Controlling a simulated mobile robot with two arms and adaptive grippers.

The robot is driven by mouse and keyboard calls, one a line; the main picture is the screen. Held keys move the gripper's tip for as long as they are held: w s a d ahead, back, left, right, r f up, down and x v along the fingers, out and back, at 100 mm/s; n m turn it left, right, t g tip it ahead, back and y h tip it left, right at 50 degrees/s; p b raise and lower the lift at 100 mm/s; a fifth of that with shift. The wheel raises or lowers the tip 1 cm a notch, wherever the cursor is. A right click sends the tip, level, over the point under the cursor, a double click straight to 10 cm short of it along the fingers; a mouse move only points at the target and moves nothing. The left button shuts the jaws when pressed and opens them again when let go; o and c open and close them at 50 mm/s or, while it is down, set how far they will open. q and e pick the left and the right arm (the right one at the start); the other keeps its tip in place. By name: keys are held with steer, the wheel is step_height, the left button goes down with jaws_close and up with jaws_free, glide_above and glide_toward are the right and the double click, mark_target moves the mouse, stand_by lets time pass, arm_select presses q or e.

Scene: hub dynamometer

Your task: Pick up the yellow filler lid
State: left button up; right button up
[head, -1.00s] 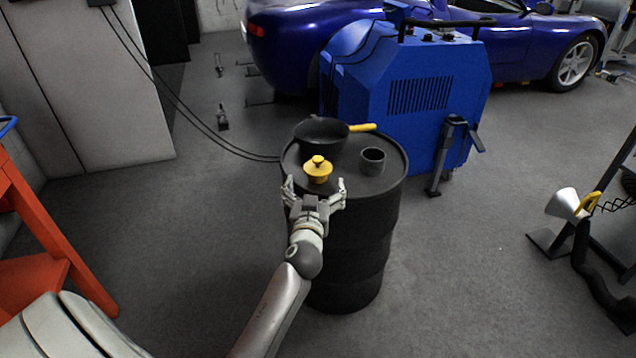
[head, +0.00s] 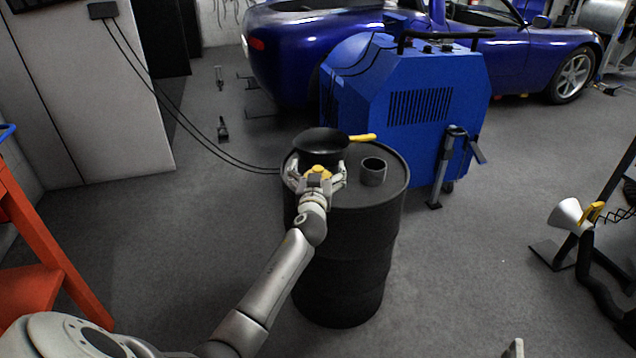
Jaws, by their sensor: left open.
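The yellow filler lid (head: 320,170) sits on top of the black drum (head: 372,195), in front of a dark pan. Only its upper part shows; my gripper hides the rest. My left gripper (head: 317,172) is open, with its fingers on either side of the lid. I cannot tell whether the fingers touch it.
The dark pan (head: 320,148) with a yellow handle (head: 362,137) stands just behind the lid. A small dark cup (head: 373,172) stands to the right on the drum. A blue machine (head: 420,110) is close behind the drum.

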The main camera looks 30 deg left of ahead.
arm_select(q)
steer(key=shift+w+a, duration=0.15)
steer(key=c, duration=1.1)
steer(key=shift+o, duration=0.2)
steer(key=shift+r, duration=0.15)
